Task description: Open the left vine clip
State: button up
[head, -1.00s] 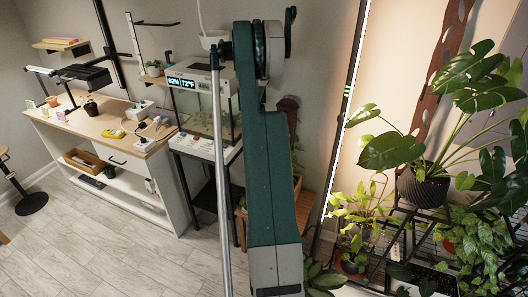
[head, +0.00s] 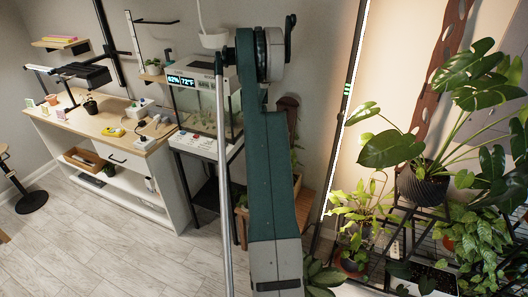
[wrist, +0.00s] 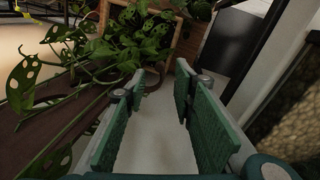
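My gripper (wrist: 162,88) shows in the wrist view with its two green-padded fingers apart and nothing between them. A vine with holed leaves (wrist: 150,38) spreads over the upper left, ahead of and left of the fingers. A brown flat strip (wrist: 50,138), perhaps a support, runs diagonally at the left, with leaves and stems over it. I cannot make out the left vine clip or any other clip in either view. In the head view my arm fills the middle, and my gripper is out of the picture.
In the wrist view, a wooden box (wrist: 190,42) and a small brown pot (wrist: 152,78) lie beyond the fingers. A stony panel (wrist: 292,125) is close on the right. The head view shows a workbench (head: 150,145), a glass tank (head: 200,108) and a monstera (head: 400,150).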

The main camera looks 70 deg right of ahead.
jog(key=shift+s+d+f+b, duration=0.1)
jog(key=shift+s+f+b, duration=0.05)
jog(key=shift+f, duration=0.8)
jog(key=shift+s+f+b, duration=0.15)
jog(key=shift+s+f, duration=0.05)
jog(key=shift+f, duration=0.8)
jog(key=shift+s+d+f+b, duration=0.1)
jog(key=shift+s+f+b, duration=0.05)
jog(key=shift+f, duration=0.8)
jog(key=shift+c, duration=0.2)
grip_shut()
